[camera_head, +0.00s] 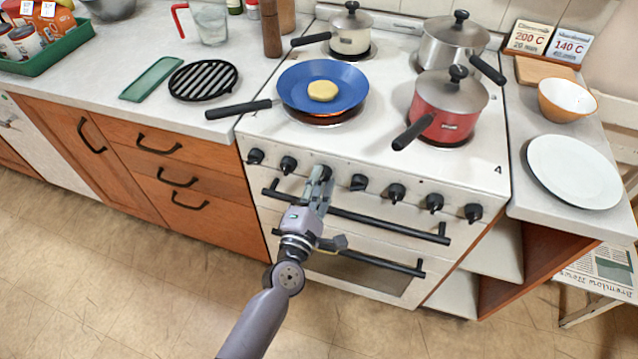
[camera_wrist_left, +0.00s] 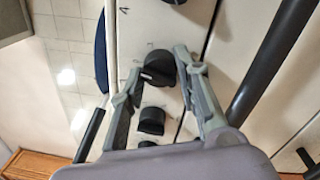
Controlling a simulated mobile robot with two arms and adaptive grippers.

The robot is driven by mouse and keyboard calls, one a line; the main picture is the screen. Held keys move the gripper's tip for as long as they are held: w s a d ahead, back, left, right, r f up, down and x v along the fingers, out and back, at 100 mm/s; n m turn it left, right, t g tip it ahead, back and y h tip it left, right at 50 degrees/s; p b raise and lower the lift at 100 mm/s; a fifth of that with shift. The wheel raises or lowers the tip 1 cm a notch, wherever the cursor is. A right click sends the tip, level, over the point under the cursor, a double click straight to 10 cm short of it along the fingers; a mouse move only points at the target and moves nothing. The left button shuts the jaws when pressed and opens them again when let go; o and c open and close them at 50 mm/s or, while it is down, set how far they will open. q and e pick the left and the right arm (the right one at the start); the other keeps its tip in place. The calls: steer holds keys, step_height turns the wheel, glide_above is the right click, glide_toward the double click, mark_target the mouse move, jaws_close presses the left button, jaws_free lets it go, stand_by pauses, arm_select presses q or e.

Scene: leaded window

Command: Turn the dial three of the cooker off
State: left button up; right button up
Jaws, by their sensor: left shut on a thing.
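The white cooker (camera_head: 380,165) has a row of black dials along its front panel. My left gripper (camera_head: 322,172) is at the third dial from the left and mostly hides it in the head view. In the left wrist view that dial three (camera_wrist_left: 160,67) sits between the two fingers of my left gripper (camera_wrist_left: 158,72), which are shut on it. Another dial (camera_wrist_left: 151,120) shows nearer the wrist camera, clear of the fingers. My right gripper is in neither view.
A blue frying pan (camera_head: 300,100) with a yellow round piece stands over a reddish-glowing burner. A red pot (camera_head: 447,112) has its handle toward the front edge. Oven handles (camera_head: 380,222) run just below the dials. The floor (camera_head: 130,270) in front is clear.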

arm_select(q)
steer(key=shift+f+n, duration=0.1)
steer(key=shift+n, duration=1.2)
steer(key=o, duration=1.2)
steer(key=shift+c, duration=0.2)
steer(key=v, duration=1.2)
steer(key=shift+d, duration=0.1)
